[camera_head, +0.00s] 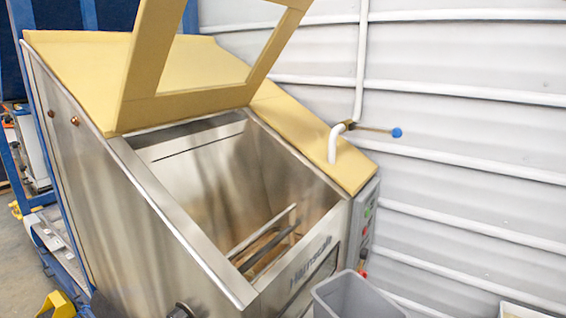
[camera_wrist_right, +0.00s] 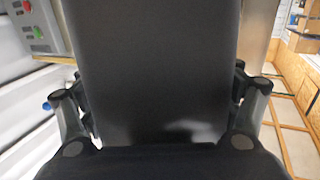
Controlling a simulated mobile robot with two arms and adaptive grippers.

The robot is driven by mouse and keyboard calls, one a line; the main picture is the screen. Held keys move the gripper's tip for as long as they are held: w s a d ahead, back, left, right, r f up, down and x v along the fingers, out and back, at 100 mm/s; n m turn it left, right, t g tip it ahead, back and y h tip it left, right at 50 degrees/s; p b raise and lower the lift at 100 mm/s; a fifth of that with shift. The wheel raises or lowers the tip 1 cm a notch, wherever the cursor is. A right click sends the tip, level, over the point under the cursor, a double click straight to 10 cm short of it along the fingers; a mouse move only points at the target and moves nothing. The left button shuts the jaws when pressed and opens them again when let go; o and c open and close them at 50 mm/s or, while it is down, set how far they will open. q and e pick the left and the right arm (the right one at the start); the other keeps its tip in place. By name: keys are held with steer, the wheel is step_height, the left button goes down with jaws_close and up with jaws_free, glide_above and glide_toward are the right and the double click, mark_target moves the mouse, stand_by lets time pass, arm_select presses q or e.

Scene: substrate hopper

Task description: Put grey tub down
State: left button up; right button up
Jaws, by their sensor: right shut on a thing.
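The grey tub (camera_head: 352,300) shows at the bottom right of the head view, in front of the hopper and cut off by the picture's lower edge. In the right wrist view the tub (camera_wrist_right: 158,70) is a large dark surface filling the middle. My right gripper (camera_wrist_right: 158,110) is shut on the tub, with one finger at each side of it. What is under the tub is hidden. My left gripper is not in view.
The steel hopper (camera_head: 115,200) stands open, its yellow lid frame (camera_head: 140,65) raised. A control box (camera_head: 363,225) with buttons is on its right side. A blue-tipped lever (camera_head: 397,133) juts out towards the ribbed white wall (camera_head: 480,110). Wooden framing (camera_wrist_right: 290,95) shows in the wrist view.

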steer(key=s+f, duration=0.3)
steer(key=s, duration=0.4)
steer(key=s+f, duration=0.4)
steer(key=s, duration=0.2)
steer(key=shift+w+d+r+m+t+h, duration=1.4)
steer(key=shift+d+m+h, duration=0.8)
steer(key=shift+m+h, duration=1.95)
step_height(320, 180, down, 8)
steer(key=n+h+b, duration=0.1)
steer(key=b, duration=0.7)
steer(key=shift+f+n+b, duration=0.25)
steer(key=shift+n+b, duration=0.1)
steer(key=shift+s+h, duration=0.1)
steer(key=shift+h, duration=0.15)
steer(key=w+a+r+n+g+y, duration=0.2)
steer(key=a+n+g+y, duration=0.2)
steer(key=a+n+y, duration=0.1)
steer(key=w+a+r+n+g+y, duration=0.1)
steer(key=w+a+n+g+y, duration=0.2)
steer(key=n+y, duration=0.4)
steer(key=shift+a+r+g+y, duration=0.35)
steer(key=shift+a+g+y, duration=0.55)
steer(key=shift+y, duration=0.9)
